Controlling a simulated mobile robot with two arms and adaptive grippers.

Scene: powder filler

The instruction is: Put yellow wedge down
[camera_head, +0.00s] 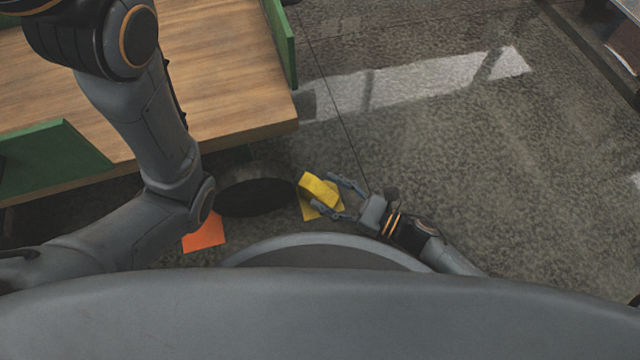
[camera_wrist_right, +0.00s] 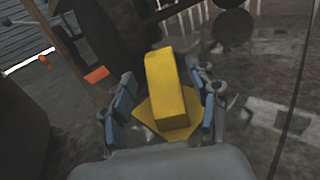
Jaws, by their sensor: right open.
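The yellow wedge (camera_head: 319,189) is on the floor side of the wooden table, over a flat yellow square (camera_head: 308,212). In the right wrist view the wedge (camera_wrist_right: 168,85) stands between the fingers, with the yellow square (camera_wrist_right: 150,126) showing beneath and around it. My right gripper (camera_head: 338,197) is open around the wedge, one finger on each side. In the wrist view, gaps show between the fingers and the wedge. Whether the wedge's underside touches the square is hard to tell. My left arm crosses the left of the head view, but its gripper is not seen.
An orange square (camera_head: 204,233) lies on the floor to the left. A dark round object (camera_head: 256,192) is between the two squares. The wooden table (camera_head: 215,85) with green panels (camera_head: 58,152) stands at upper left. The speckled floor (camera_head: 480,170) at right is clear.

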